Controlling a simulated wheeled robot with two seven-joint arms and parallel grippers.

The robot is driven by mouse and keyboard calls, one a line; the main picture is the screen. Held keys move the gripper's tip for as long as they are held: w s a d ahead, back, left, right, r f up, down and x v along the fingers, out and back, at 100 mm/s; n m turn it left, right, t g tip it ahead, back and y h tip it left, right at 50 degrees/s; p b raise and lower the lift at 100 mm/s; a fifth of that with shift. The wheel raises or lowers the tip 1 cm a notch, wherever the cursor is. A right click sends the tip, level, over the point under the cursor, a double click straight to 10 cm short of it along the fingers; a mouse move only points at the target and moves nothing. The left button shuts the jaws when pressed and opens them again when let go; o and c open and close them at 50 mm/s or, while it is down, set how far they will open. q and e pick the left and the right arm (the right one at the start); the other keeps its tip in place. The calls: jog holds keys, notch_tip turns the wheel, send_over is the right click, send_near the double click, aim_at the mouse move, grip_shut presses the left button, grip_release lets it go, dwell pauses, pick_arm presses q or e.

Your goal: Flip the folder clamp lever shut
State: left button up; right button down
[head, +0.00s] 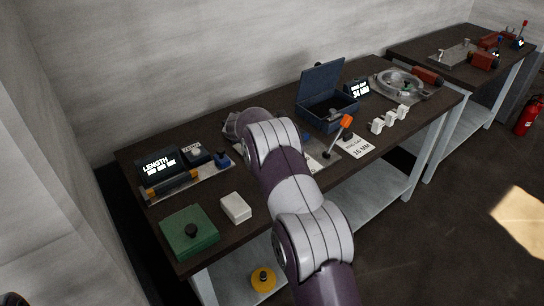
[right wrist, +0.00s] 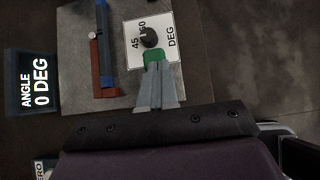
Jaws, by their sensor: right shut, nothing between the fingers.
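My right gripper (right wrist: 153,64) is in the right wrist view, shut and empty. A small green piece (right wrist: 153,55) shows at its fingertips; I cannot tell whether they touch. Just past it is a black knob (right wrist: 149,38) on a white DEG scale card (right wrist: 136,54). The card lies on a grey plate (right wrist: 75,75), which carries a blue bar (right wrist: 104,35) beside a dark red bar (right wrist: 104,75). I cannot tell which part is the folder clamp lever. In the head view my right arm hides most of this spot, and my gripper. My left gripper is not in view.
An ANGLE 0 DEG display (right wrist: 30,83) stands beside the plate. On the bench are a LENGTH display (head: 160,166), a green block (head: 189,232), a white block (head: 236,207), an orange-tipped lever (head: 346,121), an open blue box (head: 326,105) and several white blocks (head: 390,119).

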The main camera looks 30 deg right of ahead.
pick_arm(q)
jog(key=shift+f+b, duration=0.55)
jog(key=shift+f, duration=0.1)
pick_arm(e)
jog(key=shift+w+d+f, duration=0.1)
jog(key=shift+d, duration=1.05)
jog(key=shift+w+d, duration=0.1)
jog(key=shift+d, duration=1)
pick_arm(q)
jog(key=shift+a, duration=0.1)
